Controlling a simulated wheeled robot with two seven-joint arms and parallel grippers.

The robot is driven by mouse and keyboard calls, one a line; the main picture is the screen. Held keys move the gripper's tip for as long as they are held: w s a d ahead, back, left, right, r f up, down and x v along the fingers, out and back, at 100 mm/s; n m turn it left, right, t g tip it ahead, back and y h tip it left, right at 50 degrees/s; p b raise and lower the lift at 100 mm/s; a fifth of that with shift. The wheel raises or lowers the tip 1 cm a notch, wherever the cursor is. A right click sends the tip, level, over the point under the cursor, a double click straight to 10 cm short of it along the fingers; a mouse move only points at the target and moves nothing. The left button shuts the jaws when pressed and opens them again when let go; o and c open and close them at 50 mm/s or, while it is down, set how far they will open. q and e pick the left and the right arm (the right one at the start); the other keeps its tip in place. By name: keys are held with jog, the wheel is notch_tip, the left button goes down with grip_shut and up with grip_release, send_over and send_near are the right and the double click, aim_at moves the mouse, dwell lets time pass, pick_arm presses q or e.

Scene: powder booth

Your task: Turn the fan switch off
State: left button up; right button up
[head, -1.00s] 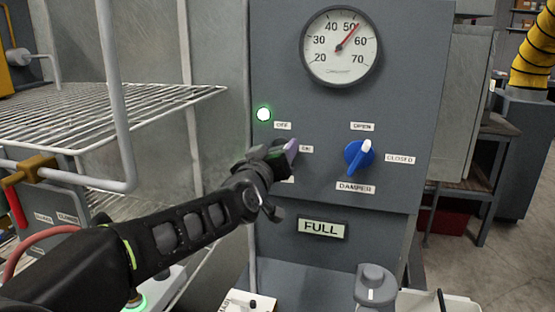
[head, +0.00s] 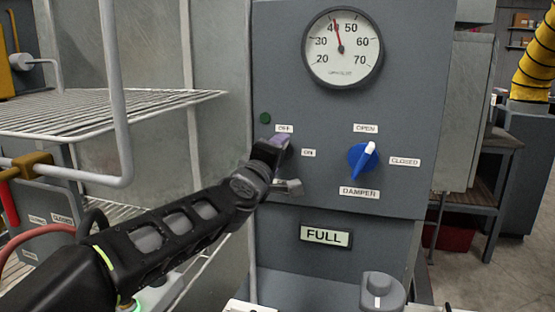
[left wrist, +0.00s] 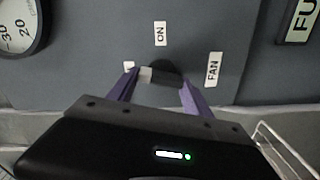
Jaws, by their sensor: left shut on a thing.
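The fan switch (left wrist: 165,73) is a dark rotary knob with a pale pointer on the grey panel, shown in the left wrist view. The pointer faces a small label partly hidden by a finger, on the side where the head view shows the OFF label (head: 284,128). The ON label (head: 308,153) is beside the switch. My left gripper (head: 281,143) is shut on the knob, with a purple finger on each side in the left wrist view. In the head view it hides most of the knob. The lamp (head: 265,118) above is dark green, unlit. My right gripper is out of view.
A blue damper knob (head: 362,157) is to the right, its white pointer tilted up toward OPEN. A round gauge (head: 342,48) reads a little above 40. A FULL sign (head: 325,235) is below. A wire rack (head: 110,108) stands at the left.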

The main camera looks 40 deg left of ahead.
pick_arm(q)
jog(key=shift+f+n+b, duration=0.1)
jog(key=shift+n+b, duration=0.25)
jog(key=shift+n, duration=1.15)
jog(key=o, duration=1.4)
jog(key=shift+c, duration=0.2)
jog(key=shift+s, duration=0.1)
jog(key=v, duration=0.7)
jog(key=shift+s+p, duration=0.3)
jog(key=shift+p, duration=0.1)
jog(key=shift+d, duration=0.1)
